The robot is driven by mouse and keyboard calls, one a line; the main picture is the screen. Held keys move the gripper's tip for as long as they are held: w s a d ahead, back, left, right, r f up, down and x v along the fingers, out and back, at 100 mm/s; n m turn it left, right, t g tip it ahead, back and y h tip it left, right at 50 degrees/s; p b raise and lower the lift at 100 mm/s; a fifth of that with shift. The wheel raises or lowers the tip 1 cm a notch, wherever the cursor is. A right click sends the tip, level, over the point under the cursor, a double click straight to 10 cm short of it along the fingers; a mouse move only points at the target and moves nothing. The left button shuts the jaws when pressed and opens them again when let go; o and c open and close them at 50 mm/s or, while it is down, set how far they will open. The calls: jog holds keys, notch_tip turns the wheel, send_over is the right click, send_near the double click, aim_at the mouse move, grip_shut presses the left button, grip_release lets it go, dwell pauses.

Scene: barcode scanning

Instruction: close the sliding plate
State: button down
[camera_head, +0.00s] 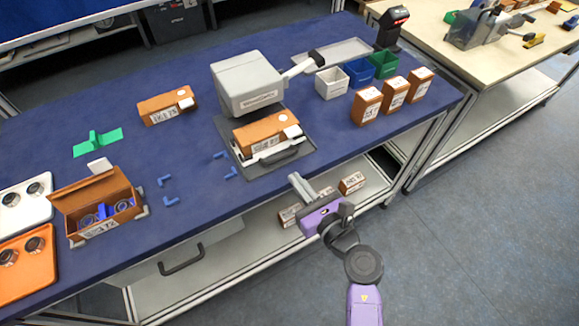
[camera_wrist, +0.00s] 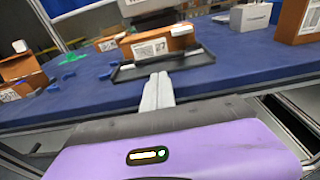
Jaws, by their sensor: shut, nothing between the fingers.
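The sliding plate (camera_head: 241,153) is a dark grey tray with a handle (camera_head: 279,157) at its front edge. It sticks out toward the table's front from under a grey machine (camera_head: 246,84) with a raised lever. A labelled orange-brown box (camera_head: 262,138) lies on the plate in a light holder. My gripper (camera_head: 294,178) is shut and empty, just off the table's front edge, below and in front of the handle. In the wrist view, my closed fingers (camera_wrist: 158,84) point at the plate (camera_wrist: 190,61), with the box (camera_wrist: 158,43) on it. I cannot tell the exact gap to the handle.
Small blue parts (camera_head: 219,155) and an open box (camera_head: 97,206) lie to the left. White, blue and green bins (camera_head: 331,83) and upright boxes (camera_head: 367,106) stand to the right. A lower shelf (camera_head: 243,245) is under the blue table (camera_head: 205,188).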

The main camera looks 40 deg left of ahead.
aim_at(283, 159)
jog(key=a, duration=0.1)
jog(key=w+a, duration=0.1)
jog(key=a, duration=0.1)
jog(key=shift+w+a+r+p, duration=0.3)
jog(key=shift+a+r, duration=0.05)
jog(key=shift+a, duration=0.1)
jog(key=x, duration=0.1)
jog(key=b+x, duration=0.1)
jog(key=x, duration=0.2)
jog(key=shift+r, duration=0.25)
